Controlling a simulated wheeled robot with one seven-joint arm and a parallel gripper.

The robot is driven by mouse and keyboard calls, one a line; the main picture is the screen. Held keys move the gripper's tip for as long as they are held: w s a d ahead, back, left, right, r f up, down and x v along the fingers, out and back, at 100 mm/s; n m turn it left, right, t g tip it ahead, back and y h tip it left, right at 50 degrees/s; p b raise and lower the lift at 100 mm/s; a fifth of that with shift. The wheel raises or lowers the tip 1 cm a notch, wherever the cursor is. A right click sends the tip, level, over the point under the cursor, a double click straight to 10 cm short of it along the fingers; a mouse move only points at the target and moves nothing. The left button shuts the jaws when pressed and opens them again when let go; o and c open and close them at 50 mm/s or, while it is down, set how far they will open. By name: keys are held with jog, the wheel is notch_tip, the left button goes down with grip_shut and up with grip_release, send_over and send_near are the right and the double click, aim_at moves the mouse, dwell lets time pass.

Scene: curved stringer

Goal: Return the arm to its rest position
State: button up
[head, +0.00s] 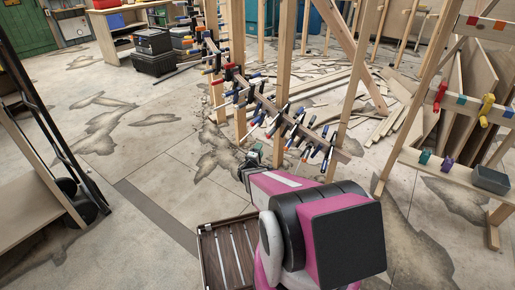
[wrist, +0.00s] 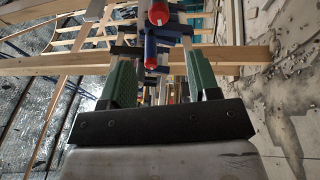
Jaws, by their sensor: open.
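My pink and black arm (head: 320,230) reaches forward from the bottom of the head view. My gripper (head: 254,156) is at its far end, small and low in front of the curved wooden stringer (head: 262,101) with its many clamps. In the wrist view my gripper (wrist: 160,80) has its two green fingers spread wide apart. Nothing is held between them. Clamps with a red handle end (wrist: 158,14) and blue parts show beyond and between the fingers. I cannot tell the exact gap between the fingertips and the clamps.
Wooden posts (head: 286,50) stand around the stringer. A rack with colored clamps (head: 455,105) is at the right, a cart (head: 35,185) at the left. A slatted tray (head: 228,255) lies beside my arm. Loose boards (head: 335,90) lie behind. Open floor (head: 150,150) spreads at the left.

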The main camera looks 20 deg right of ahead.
jog(key=s+d+r+m+g, duration=0.1)
jog(key=s+r+m+g, duration=0.3)
jog(key=s+g, duration=0.2)
jog(key=s+d+r+m+g, duration=0.1)
jog(key=s+r+m+g, duration=0.2)
jog(key=s+m+g, duration=0.3)
jog(key=s+a+r+g+y, duration=0.1)
jog(key=s+a+r+y, duration=0.2)
jog(key=s+a+y, duration=0.3)
jog(key=s+a+r+g+y, duration=0.2)
jog(key=s+a+y, duration=0.4)
jog(key=a, duration=0.4)
jog(key=shift+s+r+y, duration=0.3)
jog(key=shift+r+y, duration=0.2)
jog(key=shift+r, duration=0.4)
